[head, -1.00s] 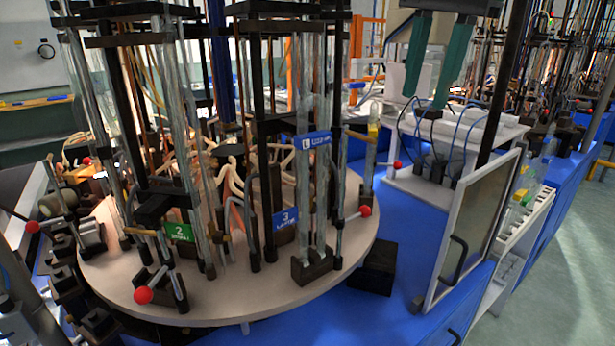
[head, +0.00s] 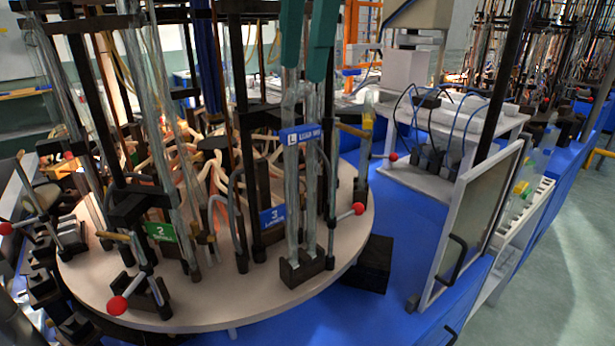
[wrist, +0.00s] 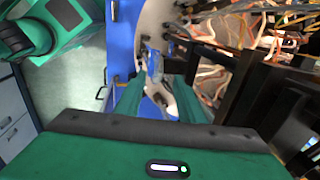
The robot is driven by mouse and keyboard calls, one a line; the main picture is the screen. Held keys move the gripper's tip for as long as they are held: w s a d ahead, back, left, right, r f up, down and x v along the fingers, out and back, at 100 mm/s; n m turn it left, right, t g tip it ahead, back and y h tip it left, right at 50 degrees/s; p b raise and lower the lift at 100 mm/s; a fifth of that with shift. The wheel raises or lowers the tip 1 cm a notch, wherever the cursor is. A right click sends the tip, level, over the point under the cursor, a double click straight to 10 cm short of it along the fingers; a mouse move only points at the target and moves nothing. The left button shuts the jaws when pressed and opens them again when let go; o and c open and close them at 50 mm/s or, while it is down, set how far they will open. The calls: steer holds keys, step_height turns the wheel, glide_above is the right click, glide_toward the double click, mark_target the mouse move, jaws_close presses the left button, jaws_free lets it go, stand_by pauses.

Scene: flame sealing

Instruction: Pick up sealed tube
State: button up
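Two clear glass tubes (head: 291,190) stand upright side by side in a black block at the front right of the round turntable. A blue label (head: 303,134) marked L crosses their upper part. My gripper (head: 305,70) points down at the tops of these tubes, its two teal fingers apart. The fingers overlap the tubes in the head view, and I cannot tell if they touch. In the wrist view my gripper (wrist: 160,95) also shows a gap between the fingers, with a clear and blue shape in it. I cannot tell whether the tubes are sealed.
The turntable (head: 215,305) carries several other tubes, black posts and red-knobbed levers (head: 117,305). A green label (head: 161,232) and a blue label (head: 271,217) stand near its edge. A black box (head: 373,264) and a framed glass panel (head: 477,225) are to the right on the blue surface.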

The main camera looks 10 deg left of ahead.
mark_target(300, 90)
steer(key=shift+w+a+f, duration=0.1)
steer(key=shift+f, duration=0.9)
steer(key=shift+w+a+f, duration=0.15)
steer(key=shift+f, duration=0.85)
steer(key=shift+w+a+f, duration=0.1)
steer(key=shift+f, duration=0.9)
steer(key=shift+c, duration=0.3)
jaws_close()
